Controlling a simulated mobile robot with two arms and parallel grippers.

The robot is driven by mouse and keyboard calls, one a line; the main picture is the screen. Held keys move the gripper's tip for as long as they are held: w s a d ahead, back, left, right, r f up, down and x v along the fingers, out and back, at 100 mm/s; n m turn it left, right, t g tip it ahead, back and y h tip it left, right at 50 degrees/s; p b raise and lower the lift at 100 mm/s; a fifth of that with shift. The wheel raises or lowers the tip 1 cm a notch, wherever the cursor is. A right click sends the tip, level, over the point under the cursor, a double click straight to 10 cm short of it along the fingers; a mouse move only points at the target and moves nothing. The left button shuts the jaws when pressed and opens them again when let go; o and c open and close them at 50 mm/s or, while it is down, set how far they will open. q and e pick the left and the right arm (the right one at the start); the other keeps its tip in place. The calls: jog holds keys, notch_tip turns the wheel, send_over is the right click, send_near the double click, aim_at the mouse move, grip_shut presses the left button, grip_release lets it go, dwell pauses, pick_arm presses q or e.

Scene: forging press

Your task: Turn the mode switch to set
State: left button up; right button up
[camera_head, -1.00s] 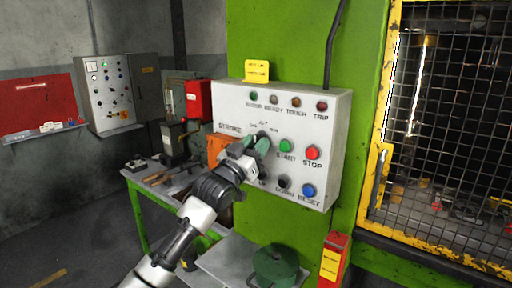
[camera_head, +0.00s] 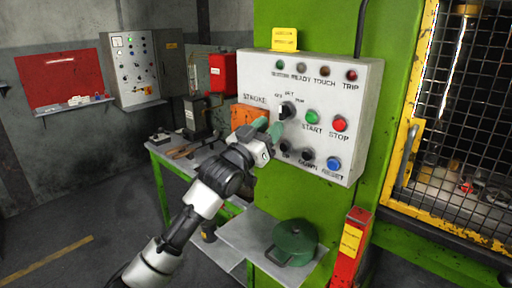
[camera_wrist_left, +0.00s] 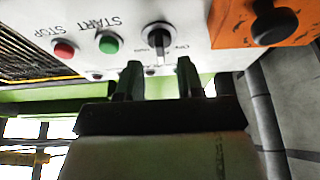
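The mode switch (camera_head: 287,110) is a black rotary knob on the light grey control box (camera_head: 364,90), left of the green start button. Small labels arc over it, too small to read surely. In the left wrist view the knob (camera_wrist_left: 158,38) is upright with a pale mark on it. My left gripper (camera_head: 268,129) is in front of the panel, below and left of the knob. Its two green-grey fingers (camera_wrist_left: 159,66) are apart and empty, with the knob just beyond the gap, apparently not touching it. My right gripper is out of view.
Beside the knob are the green start button (camera_head: 312,117) and red stop button (camera_head: 340,124); the blue reset button (camera_head: 334,163) is below. An orange box (camera_head: 247,115) adjoins the panel's left side. A green round object (camera_head: 294,242) sits on a shelf below. A mesh guard (camera_head: 455,130) stands right.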

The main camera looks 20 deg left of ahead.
pick_arm(q)
jog(key=b+v, duration=0.1)
jog(key=v, duration=0.4)
jog(key=shift+s+a+f+b, duration=0.1)
jog(key=shift+s+f+b, duration=0.1)
jog(key=shift+s+b, duration=0.15)
jog(key=shift+f, duration=0.1)
